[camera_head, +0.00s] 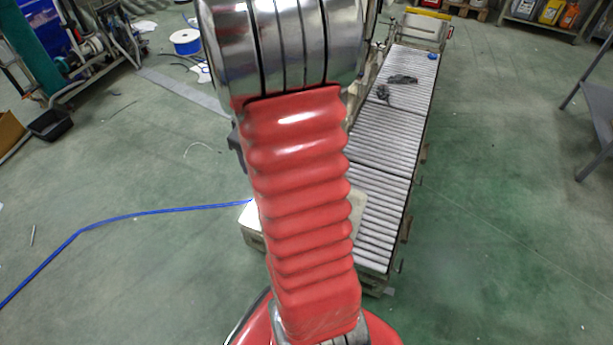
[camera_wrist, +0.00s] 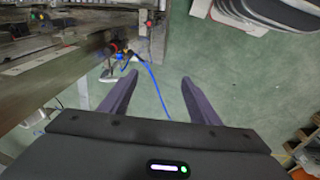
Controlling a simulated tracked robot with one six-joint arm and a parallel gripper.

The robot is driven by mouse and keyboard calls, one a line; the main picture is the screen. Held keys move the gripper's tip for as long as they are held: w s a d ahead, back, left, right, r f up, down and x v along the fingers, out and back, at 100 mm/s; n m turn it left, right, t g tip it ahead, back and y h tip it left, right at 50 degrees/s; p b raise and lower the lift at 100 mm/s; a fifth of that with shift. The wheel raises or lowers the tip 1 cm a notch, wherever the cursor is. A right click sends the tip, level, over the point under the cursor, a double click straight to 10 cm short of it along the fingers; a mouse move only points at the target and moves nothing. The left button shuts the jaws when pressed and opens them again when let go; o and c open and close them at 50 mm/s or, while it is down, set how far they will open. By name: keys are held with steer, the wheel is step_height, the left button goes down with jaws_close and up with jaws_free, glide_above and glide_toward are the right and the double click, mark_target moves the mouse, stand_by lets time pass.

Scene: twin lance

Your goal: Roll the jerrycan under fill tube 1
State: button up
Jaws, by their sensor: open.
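My gripper (camera_wrist: 159,76) shows in the wrist view with its two dark fingers spread apart and nothing between them. Beyond the fingers is green floor. In the head view my red arm fills the middle and hides the gripper. A long roller conveyor (camera_head: 381,137) runs away from me, right of my arm. A dark tangled object (camera_head: 385,95) lies on its far half; I cannot tell what it is. I cannot pick out the jerrycan or fill tube 1 with certainty in either view.
A blue hose (camera_head: 130,214) lies across the floor at left, and a blue-rimmed spool (camera_head: 186,42) stands behind it. Several colored containers (camera_head: 550,12) sit on a low shelf at back right. Floor right of the conveyor is clear.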

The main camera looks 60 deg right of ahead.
steer(key=shift+n+g+y, duration=0.3)
steer(key=shift+g+y, duration=0.3)
steer(key=shift+g, duration=0.2)
steer(key=s+d+f, duration=0.4)
steer(key=d+f, duration=0.1)
steer(key=f, duration=0.2)
steer(key=s+d+f, duration=0.4)
steer(key=d+f, duration=0.1)
steer(key=f, duration=0.2)
steer(key=s+d+f, duration=0.4)
steer(key=f, duration=0.3)
steer(key=shift+s+d+f, duration=0.4)
step_height(320, 180, down, 14)
steer(key=shift+r, duration=0.15)
steer(key=shift+c, duration=0.7)
